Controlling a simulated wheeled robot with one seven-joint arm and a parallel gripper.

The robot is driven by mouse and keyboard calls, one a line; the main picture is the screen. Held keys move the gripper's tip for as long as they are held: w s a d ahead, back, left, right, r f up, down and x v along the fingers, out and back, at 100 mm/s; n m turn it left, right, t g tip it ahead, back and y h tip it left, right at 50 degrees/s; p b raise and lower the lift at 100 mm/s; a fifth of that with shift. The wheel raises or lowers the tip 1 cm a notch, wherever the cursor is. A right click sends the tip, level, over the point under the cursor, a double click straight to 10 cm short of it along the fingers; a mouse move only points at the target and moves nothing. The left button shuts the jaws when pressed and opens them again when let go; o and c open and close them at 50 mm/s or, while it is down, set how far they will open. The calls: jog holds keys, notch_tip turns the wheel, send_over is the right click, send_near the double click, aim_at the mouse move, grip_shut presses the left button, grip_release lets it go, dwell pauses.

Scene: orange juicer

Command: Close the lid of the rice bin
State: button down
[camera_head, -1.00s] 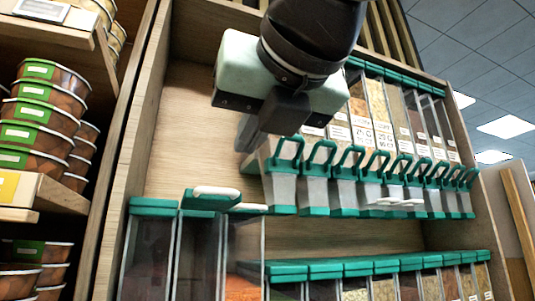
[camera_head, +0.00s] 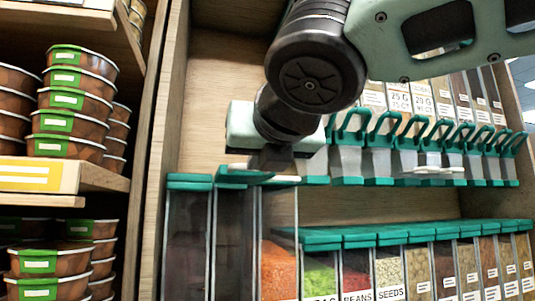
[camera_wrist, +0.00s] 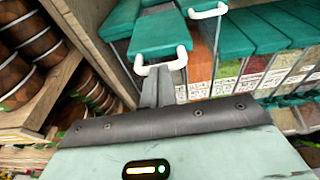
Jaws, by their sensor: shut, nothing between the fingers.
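A bin with a green lid (camera_head: 240,179) stands second from the left in the lower row. The lid has a white handle and looks slightly raised; it also shows in the wrist view (camera_wrist: 160,35) with its handle (camera_wrist: 161,66) facing me. No rice label is readable, so I cannot tell for sure that this is the rice bin. My gripper (camera_head: 270,164) is shut and empty, its fingertips at the lid's front by the handle. In the wrist view the fingers (camera_wrist: 160,88) overlap the handle; whether they touch is unclear. The bin's contents look dark.
Another green lid with a white handle (camera_wrist: 207,10) is close on the right. Hanging dispensers with green levers (camera_head: 400,165) line the upper row. A wooden upright (camera_head: 165,130) and stacked bowls (camera_head: 75,105) are on the left.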

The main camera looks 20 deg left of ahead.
jog(key=r+p+x, duration=0.1)
jog(key=p+x, duration=0.1)
jog(key=x, duration=0.2)
jog(key=r+p+x, duration=0.1)
jog(key=p+x, duration=0.2)
jog(key=x, duration=0.2)
jog(key=w+r+p+x, duration=0.1)
jog(key=p+x, duration=0.2)
jog(key=x, duration=0.1)
jog(key=shift+w+a, duration=0.15)
jog(key=shift+r, duration=0.15)
